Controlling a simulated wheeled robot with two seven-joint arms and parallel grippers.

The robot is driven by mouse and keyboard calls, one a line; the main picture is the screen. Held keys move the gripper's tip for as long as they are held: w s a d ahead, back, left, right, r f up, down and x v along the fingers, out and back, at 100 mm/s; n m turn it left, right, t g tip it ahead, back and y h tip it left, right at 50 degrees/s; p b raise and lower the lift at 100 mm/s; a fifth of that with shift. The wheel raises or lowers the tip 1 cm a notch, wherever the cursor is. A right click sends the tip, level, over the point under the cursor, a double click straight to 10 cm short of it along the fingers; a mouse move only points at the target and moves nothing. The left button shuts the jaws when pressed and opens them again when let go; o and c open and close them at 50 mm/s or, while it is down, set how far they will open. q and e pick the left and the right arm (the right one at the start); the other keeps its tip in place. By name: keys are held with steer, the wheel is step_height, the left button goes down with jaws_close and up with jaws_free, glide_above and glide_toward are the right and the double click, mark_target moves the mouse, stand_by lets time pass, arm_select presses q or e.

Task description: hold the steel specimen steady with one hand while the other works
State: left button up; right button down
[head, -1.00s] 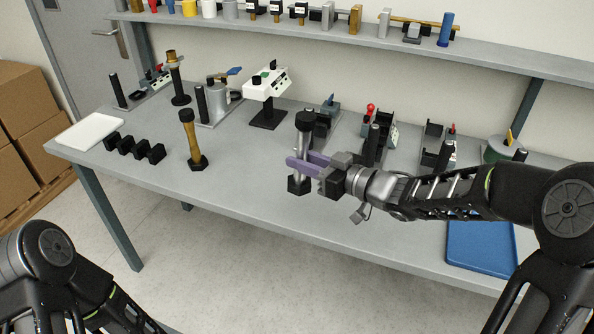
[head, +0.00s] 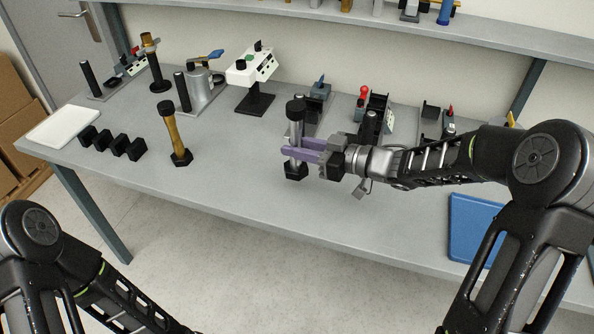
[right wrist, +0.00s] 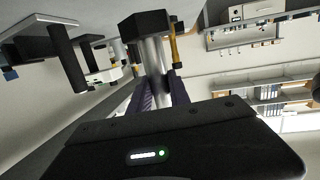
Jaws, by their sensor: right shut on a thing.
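The steel specimen (head: 296,137) is a grey metal bar with black ends, upright over the middle of the table. My right gripper (head: 302,150), with purple fingers, comes in from the right and is shut on its shaft. I cannot tell whether its lower black end touches the tabletop. In the right wrist view the steel shaft (right wrist: 153,57) shows between the purple fingers, with one black end (right wrist: 148,23) near the top edge. My left arm shows at the lower left of the head view, but its gripper is out of frame.
A brass specimen (head: 175,132) with black ends stands to the left on the table (head: 230,190). Several black blocks (head: 112,143) and a white board (head: 64,126) lie farther left. A white device (head: 252,68) and other fixtures line the back. A blue tray (head: 474,228) lies at right.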

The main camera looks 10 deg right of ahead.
mark_target(302, 168)
steer(key=shift+f, duration=1.2)
steer(key=shift+f, duration=1.85)
steer(key=shift+f, duration=0.1)
steer(key=shift+f, duration=0.15)
steer(key=c, duration=1.2)
jaws_free()
steer(key=shift+d, duration=0.1)
steer(key=b+v, duration=0.1)
steer(key=v, duration=1.1)
